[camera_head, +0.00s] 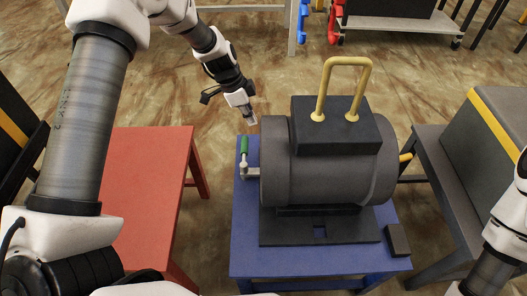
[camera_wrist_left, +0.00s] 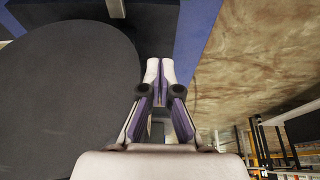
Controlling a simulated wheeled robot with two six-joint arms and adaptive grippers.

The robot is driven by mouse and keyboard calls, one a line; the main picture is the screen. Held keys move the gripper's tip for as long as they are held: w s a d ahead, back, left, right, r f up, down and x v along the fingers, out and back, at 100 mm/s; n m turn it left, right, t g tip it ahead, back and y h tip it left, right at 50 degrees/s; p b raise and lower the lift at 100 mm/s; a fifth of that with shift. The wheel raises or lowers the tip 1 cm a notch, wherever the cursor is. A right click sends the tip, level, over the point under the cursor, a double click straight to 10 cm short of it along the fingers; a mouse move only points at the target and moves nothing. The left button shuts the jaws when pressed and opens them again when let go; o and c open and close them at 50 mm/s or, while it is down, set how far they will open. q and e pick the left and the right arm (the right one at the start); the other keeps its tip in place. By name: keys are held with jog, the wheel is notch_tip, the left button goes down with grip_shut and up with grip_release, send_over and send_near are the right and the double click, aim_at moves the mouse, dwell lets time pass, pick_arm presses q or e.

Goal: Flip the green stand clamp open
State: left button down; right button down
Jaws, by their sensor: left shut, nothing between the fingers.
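The green stand clamp (camera_head: 244,146) is at the left edge of the blue table, beside the dark grey cylindrical machine. Its green handle stands upright above a pale metal arm (camera_head: 248,170). My left gripper (camera_head: 252,120) is just above and behind the green handle, close to the machine's left end. In the left wrist view its two fingers (camera_wrist_left: 160,68) are together with nothing between them. I cannot make out the clamp in that view. My right gripper is out of view; only part of that arm shows at the right edge.
The dark grey machine (camera_head: 325,165) with a yellow handle (camera_head: 343,85) fills most of the blue table (camera_head: 300,262). Its round end (camera_wrist_left: 65,100) is close to the left gripper. A red table (camera_head: 145,190) stands left. Open floor lies behind.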

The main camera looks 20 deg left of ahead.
pick_arm(q)
jog(key=shift+w+a+t+b, duration=0.15)
jog(key=shift+w+t+b, duration=0.15)
jog(key=shift+w+b, duration=0.15)
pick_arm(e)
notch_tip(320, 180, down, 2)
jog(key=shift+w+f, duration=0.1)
pick_arm(q)
jog(key=shift+s, duration=0.1)
